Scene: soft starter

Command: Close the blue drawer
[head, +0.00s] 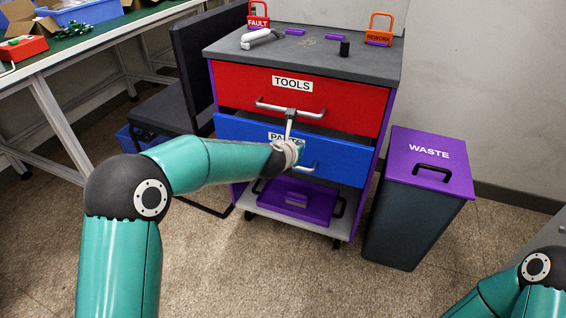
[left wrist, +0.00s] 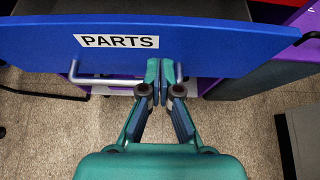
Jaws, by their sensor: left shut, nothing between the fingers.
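The blue drawer (head: 240,135), labelled PARTS, stands partly open below the red TOOLS drawer (head: 350,95); a dark gap shows above its front. In the left wrist view its blue front (left wrist: 215,42) spans the top, with a grey bar handle (left wrist: 100,80) along its lower part. My left gripper (left wrist: 160,78) is shut and empty, its fingertips at the drawer front by the right part of the handle. I cannot tell whether they touch. In the head view my left wrist hides part of the label and handle. My right gripper is out of view.
A purple-lidded WASTE bin (head: 425,160) stands right of the cabinet. A black chair (head: 195,75) is close on the left. The floor in front is clear.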

